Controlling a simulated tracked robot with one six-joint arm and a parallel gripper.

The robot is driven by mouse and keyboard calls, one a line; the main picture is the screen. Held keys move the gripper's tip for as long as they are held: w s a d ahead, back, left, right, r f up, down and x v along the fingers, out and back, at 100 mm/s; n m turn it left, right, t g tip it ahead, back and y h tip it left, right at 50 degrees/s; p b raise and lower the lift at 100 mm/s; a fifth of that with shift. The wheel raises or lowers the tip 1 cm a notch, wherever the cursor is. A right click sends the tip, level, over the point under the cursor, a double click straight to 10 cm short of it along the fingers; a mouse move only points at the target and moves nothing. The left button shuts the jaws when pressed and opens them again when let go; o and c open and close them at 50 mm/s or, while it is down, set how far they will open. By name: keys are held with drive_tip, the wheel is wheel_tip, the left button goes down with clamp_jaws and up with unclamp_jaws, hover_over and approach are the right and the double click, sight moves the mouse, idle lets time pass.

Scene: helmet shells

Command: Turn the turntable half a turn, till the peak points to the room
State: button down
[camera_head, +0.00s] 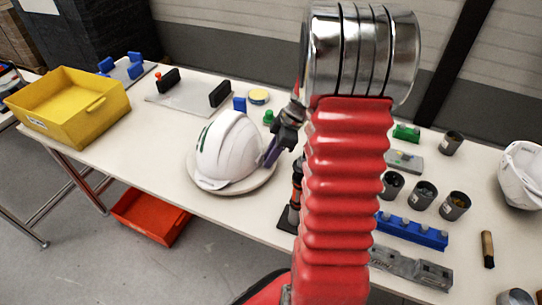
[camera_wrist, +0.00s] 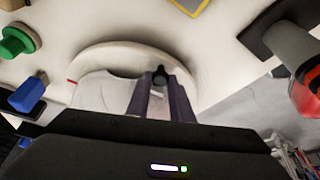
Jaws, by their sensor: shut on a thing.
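A white helmet shell (camera_head: 228,146) sits on the round pale turntable (camera_head: 262,182) on the bench. In the head view its peak is at the lower left, towards the bench's front edge. My gripper (camera_head: 268,158) reaches down at the right side of the helmet, at the turntable's edge. In the wrist view my gripper (camera_wrist: 161,92) has its purple fingers shut on a dark round-topped peg (camera_wrist: 160,74) by the turntable's rim (camera_wrist: 120,50). The helmet's pale shell (camera_wrist: 92,92) shows left of the fingers. My arm hides part of the bench.
A yellow bin (camera_head: 70,105) stands at the bench's left end. A green knob (camera_head: 268,117) and a blue block (camera_head: 239,104) stand behind the turntable. A dark upright tool (camera_head: 296,190) stands close on its right. Several cups and another white helmet (camera_head: 522,175) are further right.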

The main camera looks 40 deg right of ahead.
drive_tip(key=c, duration=1.9)
unclamp_jaws()
drive_tip(key=shift+d, duration=0.3)
drive_tip(key=o, duration=0.3)
drive_tip(key=shift+a, duration=0.1)
drive_tip(key=shift+r, duration=0.1)
drive_tip(key=v, duration=1.3)
drive_tip(key=shift+s+r, duration=0.1)
drive_tip(key=shift+r, duration=0.2)
